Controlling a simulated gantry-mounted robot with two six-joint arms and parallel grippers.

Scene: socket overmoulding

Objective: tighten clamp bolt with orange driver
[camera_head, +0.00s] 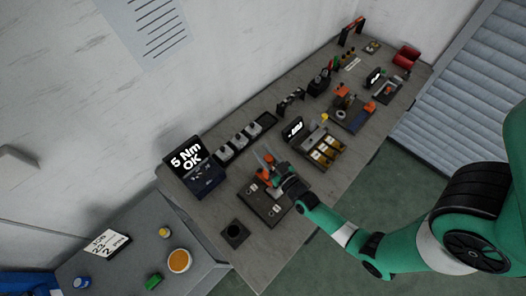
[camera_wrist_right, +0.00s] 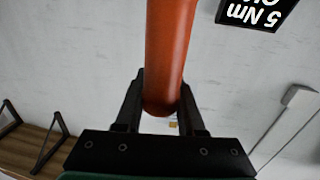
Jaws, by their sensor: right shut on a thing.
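The orange driver (camera_wrist_right: 168,55) stands between the two dark fingers of my right gripper (camera_wrist_right: 158,105) in the right wrist view, and the fingers are shut on its handle. In the head view my right gripper (camera_head: 281,170) is over a dark fixture plate (camera_head: 272,217) near the front of the bench. Orange parts (camera_head: 263,184) show on that plate beside the gripper. The clamp bolt and the driver tip cannot be made out. My left gripper is not in view.
A display (camera_head: 187,160) reading "5 Nm OK" stands left of the fixture. A row of grey parts in a dark rack (camera_head: 266,120) lies behind it. A dark square holder (camera_head: 235,232) sits at the near left. More stations fill the bench (camera_head: 340,170) to the right.

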